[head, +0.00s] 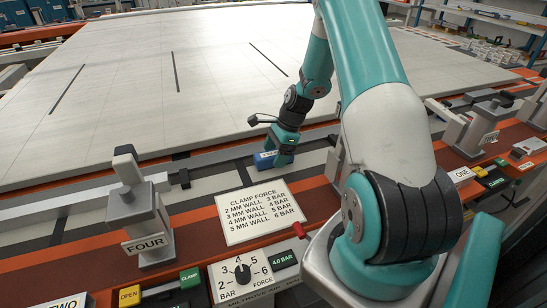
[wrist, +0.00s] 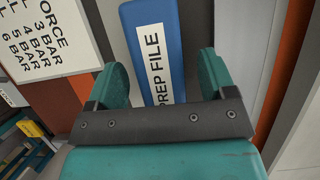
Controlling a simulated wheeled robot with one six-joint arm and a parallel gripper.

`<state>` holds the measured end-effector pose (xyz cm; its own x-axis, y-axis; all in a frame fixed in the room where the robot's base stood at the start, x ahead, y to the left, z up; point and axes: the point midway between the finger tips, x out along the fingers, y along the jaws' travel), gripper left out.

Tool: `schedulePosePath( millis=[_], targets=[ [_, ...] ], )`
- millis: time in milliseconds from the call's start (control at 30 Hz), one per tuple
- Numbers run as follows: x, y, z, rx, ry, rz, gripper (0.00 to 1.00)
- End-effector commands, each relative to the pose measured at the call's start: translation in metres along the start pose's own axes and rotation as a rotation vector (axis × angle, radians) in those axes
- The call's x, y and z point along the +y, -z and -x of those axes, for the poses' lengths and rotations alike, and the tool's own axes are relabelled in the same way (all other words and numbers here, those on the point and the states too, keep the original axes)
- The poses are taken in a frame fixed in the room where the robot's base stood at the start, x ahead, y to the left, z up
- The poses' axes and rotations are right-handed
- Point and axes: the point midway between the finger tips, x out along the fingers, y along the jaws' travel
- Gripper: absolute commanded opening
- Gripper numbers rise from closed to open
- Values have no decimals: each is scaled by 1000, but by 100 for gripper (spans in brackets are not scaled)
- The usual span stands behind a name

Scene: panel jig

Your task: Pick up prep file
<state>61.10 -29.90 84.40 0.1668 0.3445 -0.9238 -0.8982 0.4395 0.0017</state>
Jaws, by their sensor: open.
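The prep file is a blue block with a white label reading PREP FILE; it shows between my fingers in the wrist view (wrist: 131,22). In the head view the prep file (head: 264,160) lies at the near edge of the large pale panel, partly hidden by my gripper. My gripper (head: 280,158) is over it, pointing down. In the wrist view my gripper (wrist: 165,75) is open, with one teal finger on each side of the file. I cannot tell whether the fingers touch it.
A clamp force sign (head: 262,211) lies just in front of the file. A clamp post labelled FOUR (head: 143,215) stands at left, and another clamp (head: 467,130) at right. A pressure dial (head: 242,274) and buttons sit along the near edge. The large panel (head: 150,80) is clear.

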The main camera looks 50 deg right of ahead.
Motion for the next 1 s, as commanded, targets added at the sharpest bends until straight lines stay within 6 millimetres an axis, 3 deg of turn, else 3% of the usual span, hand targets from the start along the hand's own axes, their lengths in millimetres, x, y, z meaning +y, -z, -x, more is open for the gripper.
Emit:
schedulePosePath(
  millis=[100, 333, 633, 1000],
  targets=[
    [0, 0, -10, 0, 0, 0, 77],
    [0, 0, -12, 0, 2, 0, 77],
    [0, 0, -12, 0, 2, 0, 11],
    [-1, -2, -5, 0, 4, 2, 11]
  ],
)
